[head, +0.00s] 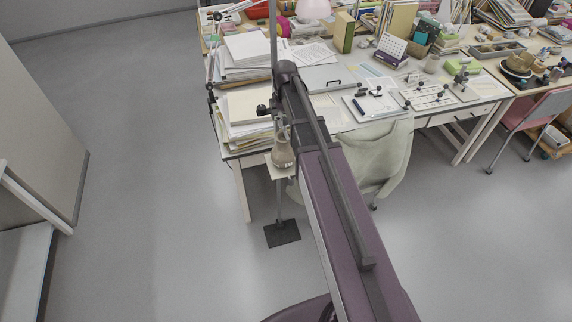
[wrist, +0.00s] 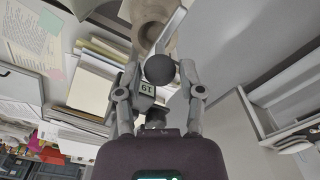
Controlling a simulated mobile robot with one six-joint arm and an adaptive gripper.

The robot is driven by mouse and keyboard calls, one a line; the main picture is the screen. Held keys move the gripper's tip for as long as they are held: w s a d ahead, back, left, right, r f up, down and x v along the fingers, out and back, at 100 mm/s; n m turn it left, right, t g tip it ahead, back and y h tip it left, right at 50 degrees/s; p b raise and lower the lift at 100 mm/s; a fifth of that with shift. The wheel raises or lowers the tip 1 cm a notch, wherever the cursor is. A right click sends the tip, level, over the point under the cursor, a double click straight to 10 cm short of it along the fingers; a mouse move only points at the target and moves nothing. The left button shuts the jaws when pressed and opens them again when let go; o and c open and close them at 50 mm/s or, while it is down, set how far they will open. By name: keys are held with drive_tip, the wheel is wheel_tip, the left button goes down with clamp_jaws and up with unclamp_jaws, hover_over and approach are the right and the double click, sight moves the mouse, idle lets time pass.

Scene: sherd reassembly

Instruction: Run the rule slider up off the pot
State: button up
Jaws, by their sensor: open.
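The pot (head: 282,155), a brownish vessel, stands on a small pale platform on an upright stand beside the desk. The rule slider (wrist: 147,90), a block marked 19 with a dark round knob (wrist: 160,69), is between the fingers of my gripper (wrist: 160,80) in the wrist view. The fingers are spread, one on each side of the knob; I cannot tell whether either touches it. The pot (wrist: 152,30) shows just beyond the knob, partly hidden by it and a pale strip. In the head view my arm crosses the stand's upper part and hides much of the gripper.
The stand's dark base plate (head: 282,234) rests on the floor. The cluttered desk (head: 345,122) is close on the right, with paper stacks (head: 248,103) at its near left corner. A grey cloth (head: 375,158) hangs over a chair. Open floor lies to the left.

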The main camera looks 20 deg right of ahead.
drive_tip(key=shift+r+p, duration=4.25)
drive_tip(key=shift+r, duration=0.3)
drive_tip(key=s+a+f+m+b, duration=0.2)
drive_tip(key=s+f+b, duration=0.4)
drive_tip(key=s, duration=0.3)
drive_tip(key=s+a+f+m+b, duration=0.3)
drive_tip(key=s+f+b, duration=0.3)
drive_tip(key=s, duration=0.4)
drive_tip(key=shift+s+a+m, duration=0.15)
drive_tip(key=shift+s+m, duration=0.05)
drive_tip(key=shift+m, duration=0.7)
wheel_tip(320, 180, up, 13)
drive_tip(key=n+p, duration=0.7)
drive_tip(key=p, duration=0.6)
hover_over(285, 126)
drive_tip(key=shift+w, duration=0.2)
drive_tip(key=shift+f, duration=0.1)
wheel_tip(285, 126, down, 14)
drive_tip(key=b, duration=1.3)
drive_tip(key=shift+r+b, duration=0.2)
drive_tip(key=shift+b, duration=0.2)
